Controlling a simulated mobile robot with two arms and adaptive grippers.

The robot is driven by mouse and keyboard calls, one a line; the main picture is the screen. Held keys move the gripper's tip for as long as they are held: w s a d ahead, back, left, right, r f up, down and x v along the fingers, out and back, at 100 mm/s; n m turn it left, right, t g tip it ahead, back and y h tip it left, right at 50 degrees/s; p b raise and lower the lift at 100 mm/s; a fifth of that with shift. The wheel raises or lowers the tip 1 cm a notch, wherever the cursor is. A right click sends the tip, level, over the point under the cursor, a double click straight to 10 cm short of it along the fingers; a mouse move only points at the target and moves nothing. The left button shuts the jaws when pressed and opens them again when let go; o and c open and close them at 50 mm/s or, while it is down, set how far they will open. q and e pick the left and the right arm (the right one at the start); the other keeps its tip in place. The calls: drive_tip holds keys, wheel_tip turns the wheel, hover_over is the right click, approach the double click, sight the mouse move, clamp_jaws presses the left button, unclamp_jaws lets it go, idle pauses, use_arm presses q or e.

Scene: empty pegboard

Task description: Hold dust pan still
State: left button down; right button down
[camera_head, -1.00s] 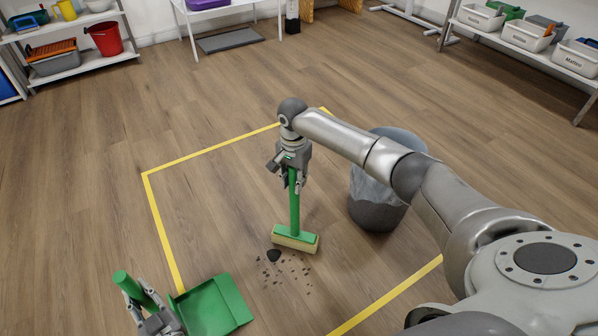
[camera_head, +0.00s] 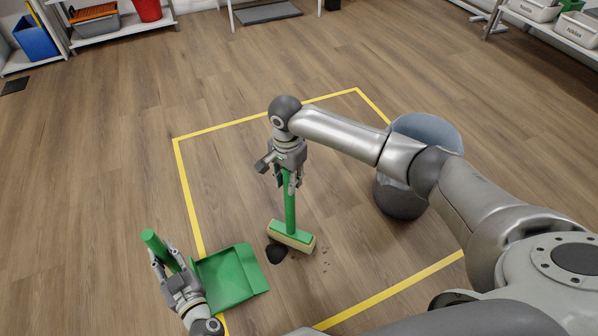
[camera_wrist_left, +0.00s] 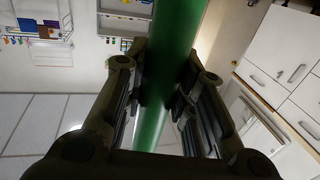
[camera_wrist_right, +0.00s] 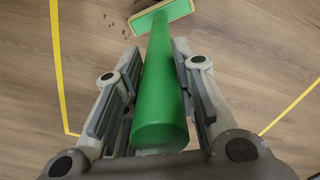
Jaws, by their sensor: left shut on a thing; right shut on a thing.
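The green dust pan (camera_head: 232,278) rests on the wood floor at the lower left in the head view. My left gripper (camera_head: 172,272) is shut on its green handle (camera_head: 155,243); the handle also shows between the fingers in the left wrist view (camera_wrist_left: 168,70). My right gripper (camera_head: 289,178) is shut on the green handle of a brush (camera_head: 291,208), held upright with its bristle head (camera_head: 291,238) at the floor. The handle fills the right wrist view's grip (camera_wrist_right: 161,95). A dark clump of dirt (camera_head: 276,253) lies between brush head and pan, with small specks to the right.
A yellow tape line (camera_head: 250,125) frames the floor area. A grey bin (camera_head: 400,195) stands right of the brush, partly behind my right arm. Shelves (camera_head: 110,35) stand at the back left and back right. The floor behind the brush is clear.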

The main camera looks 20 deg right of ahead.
drive_tip(key=s+a, duration=0.4)
drive_tip(key=a, duration=1)
wheel_tip(320, 180, up, 7)
drive_tip(key=d, duration=0.1)
drive_tip(key=shift+w+d, duration=0.3)
drive_tip(key=shift+w, duration=0.05)
idle(0.3)
